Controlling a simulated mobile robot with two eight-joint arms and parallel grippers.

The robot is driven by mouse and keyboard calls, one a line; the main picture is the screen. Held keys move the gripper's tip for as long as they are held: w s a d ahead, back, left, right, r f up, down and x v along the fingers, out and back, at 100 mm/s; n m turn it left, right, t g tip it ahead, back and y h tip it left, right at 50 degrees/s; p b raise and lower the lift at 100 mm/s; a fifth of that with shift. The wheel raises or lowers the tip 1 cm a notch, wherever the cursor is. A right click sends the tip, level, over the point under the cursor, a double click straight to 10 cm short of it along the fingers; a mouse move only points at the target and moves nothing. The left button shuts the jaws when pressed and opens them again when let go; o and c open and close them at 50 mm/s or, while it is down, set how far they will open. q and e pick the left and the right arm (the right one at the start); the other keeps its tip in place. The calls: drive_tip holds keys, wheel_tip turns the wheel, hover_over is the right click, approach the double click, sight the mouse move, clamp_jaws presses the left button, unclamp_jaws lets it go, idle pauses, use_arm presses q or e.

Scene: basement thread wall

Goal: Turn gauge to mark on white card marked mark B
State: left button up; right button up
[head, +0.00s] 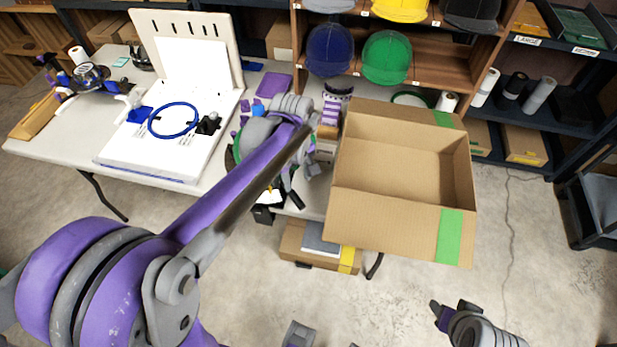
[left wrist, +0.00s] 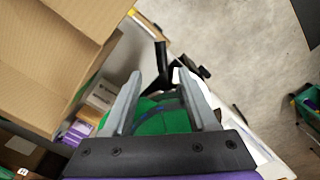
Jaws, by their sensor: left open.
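My left gripper (head: 292,194) reaches over the table's front edge, left of the open cardboard box. In the left wrist view its two grey fingers (left wrist: 164,108) are apart. A green rounded thing (left wrist: 160,122) with a dark blue band shows behind and between them, and I see nothing clamped. A small white card-like piece (head: 270,196) shows beside the gripper in the head view; no mark on it is readable. I cannot make out the gauge or its pointer; my arm and gripper cover much of that spot. My right gripper (head: 453,312) is low at the lower right, over the floor, away from the table.
The cardboard box (head: 385,213) with green tape stands close to the right of the left gripper. A white board with a blue ring (head: 173,120) lies on the table (head: 60,150) at left. Shelves with caps (head: 388,57) stand behind. The floor at right is mostly clear.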

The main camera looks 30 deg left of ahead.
sight(298, 200)
use_arm(q)
wheel_tip(298, 200, down, 11)
drive_tip(key=shift+r+b, duration=0.15)
drive_tip(key=shift+b, duration=0.45)
drive_tip(key=shift+c, duration=0.2)
clamp_jaws()
idle(1.1)
